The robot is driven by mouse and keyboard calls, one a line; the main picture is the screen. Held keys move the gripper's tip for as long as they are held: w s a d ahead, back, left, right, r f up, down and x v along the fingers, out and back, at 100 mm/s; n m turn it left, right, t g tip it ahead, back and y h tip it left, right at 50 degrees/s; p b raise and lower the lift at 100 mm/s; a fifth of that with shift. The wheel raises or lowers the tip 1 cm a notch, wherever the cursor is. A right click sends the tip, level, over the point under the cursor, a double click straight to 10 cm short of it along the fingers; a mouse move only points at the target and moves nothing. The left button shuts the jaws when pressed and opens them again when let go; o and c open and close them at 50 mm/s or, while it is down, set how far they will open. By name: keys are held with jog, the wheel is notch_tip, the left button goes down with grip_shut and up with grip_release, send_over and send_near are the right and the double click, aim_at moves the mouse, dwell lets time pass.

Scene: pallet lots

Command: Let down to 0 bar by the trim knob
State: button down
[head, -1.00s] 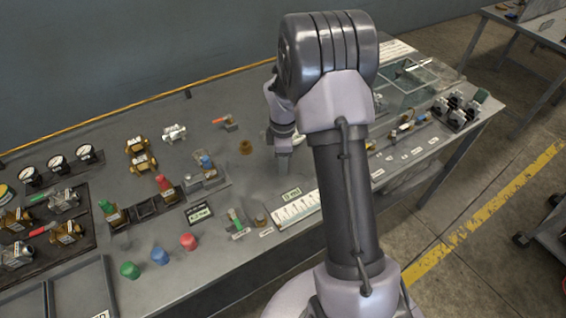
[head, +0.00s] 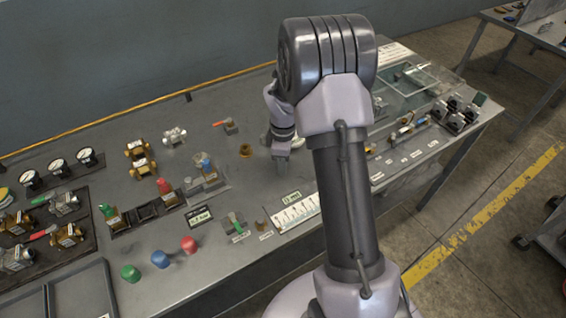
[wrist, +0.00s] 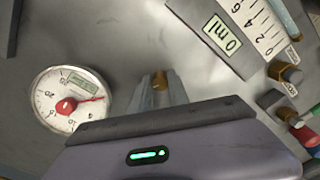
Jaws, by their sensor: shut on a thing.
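In the wrist view my gripper (wrist: 161,88) is shut on a small brass knob (wrist: 160,77), which shows between the fingertips. To its left is a round white gauge (wrist: 58,122) with a red hub and needle. The needle points right and slightly up in this view. The small green display on the gauge is too small to read. In the head view my gripper (head: 282,164) is down at the middle of the bench, and my wrist hides the knob and gauge there.
Green, blue and red caps (head: 188,245) stand along the front edge. Brass fittings (head: 139,158) are further left. Bare bench lies behind the gripper.

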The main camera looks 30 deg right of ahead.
jog(key=m, duration=0.4)
jog(key=shift+m, duration=0.3)
jog(key=m, duration=0.3)
jog(key=shift+m, duration=0.3)
jog(key=m, duration=0.7)
jog(key=m+b, duration=0.1)
jog(key=m, duration=0.6)
jog(key=shift+m+b, duration=0.3)
jog(key=shift+b, duration=0.05)
jog(key=m+b, duration=0.1)
jog(key=m, duration=0.3)
jog(key=shift+m+b, duration=0.4)
jog(key=shift+m, duration=1.1)
